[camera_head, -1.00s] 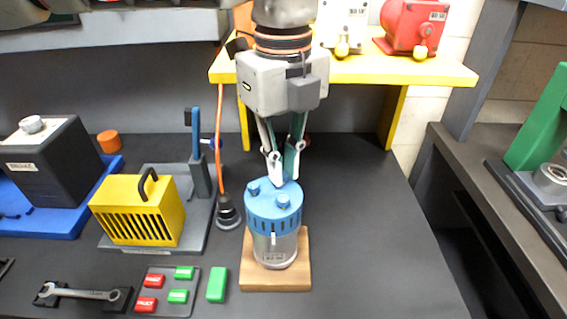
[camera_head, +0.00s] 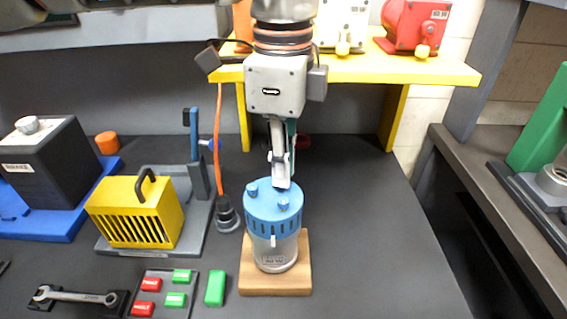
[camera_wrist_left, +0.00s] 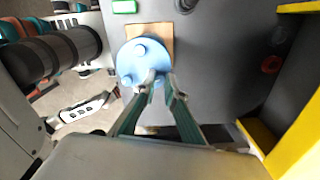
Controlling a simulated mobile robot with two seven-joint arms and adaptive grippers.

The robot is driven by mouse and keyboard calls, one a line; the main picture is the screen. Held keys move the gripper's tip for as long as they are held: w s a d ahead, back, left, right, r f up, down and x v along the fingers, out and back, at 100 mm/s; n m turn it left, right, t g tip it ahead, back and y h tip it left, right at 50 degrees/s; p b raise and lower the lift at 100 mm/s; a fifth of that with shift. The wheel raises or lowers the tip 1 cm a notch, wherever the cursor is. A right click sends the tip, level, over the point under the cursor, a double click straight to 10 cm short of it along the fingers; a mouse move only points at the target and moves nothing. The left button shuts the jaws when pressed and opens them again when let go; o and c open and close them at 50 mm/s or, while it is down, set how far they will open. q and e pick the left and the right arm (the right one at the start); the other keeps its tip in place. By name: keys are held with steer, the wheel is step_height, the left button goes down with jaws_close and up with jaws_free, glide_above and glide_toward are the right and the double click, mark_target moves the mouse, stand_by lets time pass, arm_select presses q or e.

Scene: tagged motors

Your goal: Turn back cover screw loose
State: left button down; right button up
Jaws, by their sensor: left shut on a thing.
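The motor stands upright on a wooden block (camera_head: 246,276), with a silver body (camera_head: 268,258) and a blue slotted back cover (camera_head: 262,213). Two blue screw knobs show clearly on the cover, one at its left (camera_head: 252,189) and one at the front (camera_head: 283,204). My left gripper (camera_head: 281,186) points down from above, shut on a back cover screw at the far side, mostly hidden by the fingers. In the left wrist view, its fingertips (camera_wrist_left: 164,80) meet at the cover's edge. My right gripper (camera_wrist_left: 88,108) seems to show at the left of that view; its opening is unclear.
A yellow vented box (camera_head: 140,212) and a black brake unit (camera_head: 48,158) stand to the left. A wrench (camera_head: 75,296), red and green buttons (camera_head: 176,300) lie in front. A yellow shelf (camera_head: 400,70) stands behind. The table right of the motor is clear.

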arm_select(q)
steer(key=shift+s+a+f, duration=0.1)
steer(key=shift+f, duration=0.2)
steer(key=c, duration=2.1)
jaws_free()
steer(key=shift+r, duration=0.3)
steer(key=shift+r, duration=0.25)
step_height(320, 180, up, 11)
steer(key=shift+r, duration=0.1)
